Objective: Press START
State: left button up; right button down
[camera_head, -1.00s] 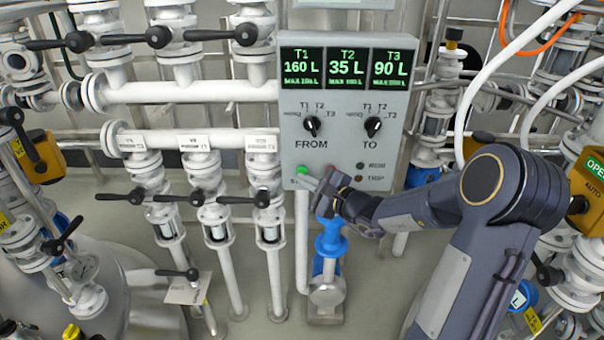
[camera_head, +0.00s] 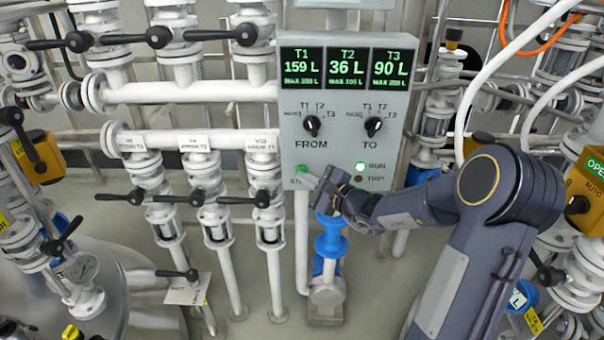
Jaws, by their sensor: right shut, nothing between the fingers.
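The green START button (camera_head: 302,169) is at the lower left of the grey control panel (camera_head: 342,148), and its label is partly covered. My right gripper (camera_head: 308,183) is shut and empty, with its tips at the button's lower edge; I cannot tell whether they touch it. The RUN lamp (camera_head: 359,167) glows bright green, and the TRIP lamp (camera_head: 358,179) below it is dark. The displays read T1 159 L (camera_head: 301,68), T2 36 L (camera_head: 348,68) and T3 90 L (camera_head: 390,68). My left gripper is not in view.
The FROM knob (camera_head: 312,126) and TO knob (camera_head: 373,126) sit above the button. White pipes with black-handled valves (camera_head: 196,198) stand left of the panel. A blue and white valve (camera_head: 329,245) stands below my gripper. An orange box (camera_head: 584,190) is at the right.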

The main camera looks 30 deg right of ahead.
dwell(0.3)
jog(key=shift+s+a+b, duration=0.5)
jog(key=shift+s+b, duration=0.1)
jog(key=shift+s, duration=0.2)
jog(key=s+a, duration=0.1)
jog(key=s+b, duration=0.1)
jog(key=s, duration=0.1)
jog(key=s+a+b, duration=0.1)
jog(key=shift+s+a, duration=0.15)
jog(key=shift+a, duration=0.15)
dwell(0.4)
